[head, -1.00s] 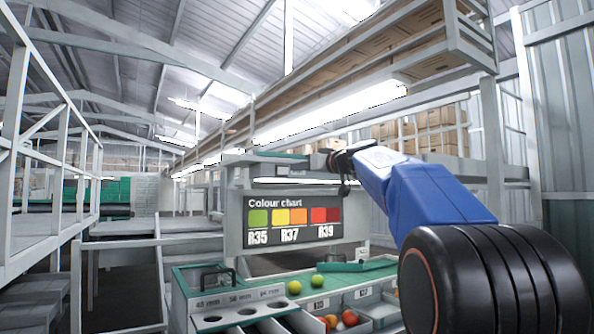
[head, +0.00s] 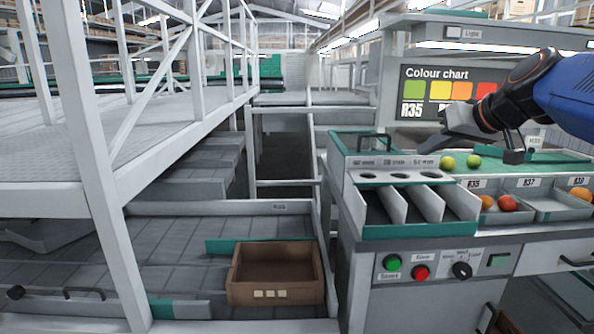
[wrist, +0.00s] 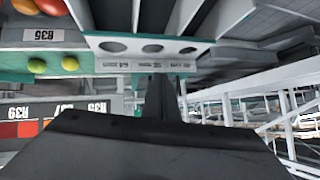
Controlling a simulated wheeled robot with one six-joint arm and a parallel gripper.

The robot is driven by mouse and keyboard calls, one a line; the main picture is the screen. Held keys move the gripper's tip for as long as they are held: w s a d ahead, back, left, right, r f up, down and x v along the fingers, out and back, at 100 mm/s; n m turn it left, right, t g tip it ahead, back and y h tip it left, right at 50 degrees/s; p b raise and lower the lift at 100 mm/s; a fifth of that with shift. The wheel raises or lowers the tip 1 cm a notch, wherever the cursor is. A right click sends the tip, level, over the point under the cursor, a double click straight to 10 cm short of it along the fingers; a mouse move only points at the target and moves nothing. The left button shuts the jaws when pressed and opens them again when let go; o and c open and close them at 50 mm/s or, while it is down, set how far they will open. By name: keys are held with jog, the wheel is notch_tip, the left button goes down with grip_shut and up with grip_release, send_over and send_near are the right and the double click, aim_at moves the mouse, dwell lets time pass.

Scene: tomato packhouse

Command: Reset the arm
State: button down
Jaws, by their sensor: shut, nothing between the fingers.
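My arm reaches in from the right of the head view, a blue link with a black wrist. My gripper (head: 458,125) is in front of the colour chart (head: 449,88) and above the sorting bench (head: 520,167). In the wrist view its dark fingers (wrist: 161,96) are together, with nothing held between them. The wrist picture is upside down, with the sizing-hole panel (wrist: 150,47) beyond the fingers. The gripper looks clear of the bench.
Two green tomatoes (head: 448,163) lie on the bench; orange and red ones sit in grey trays (head: 547,206). A slotted chute (head: 420,232) and control buttons (head: 420,272) are in front. A brown crate (head: 277,292) stands low in the middle; white railings (head: 85,170) fill the left.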

jog(key=s+a+f+m+g+h, duration=0.1)
jog(key=s+f+g+h, duration=0.2)
jog(key=s+f, duration=2.3)
notch_tip(320, 180, down, 4)
jog(key=shift+f+g+h, duration=0.1)
jog(key=shift+g+h, duration=0.2)
jog(key=shift+g, duration=0.9)
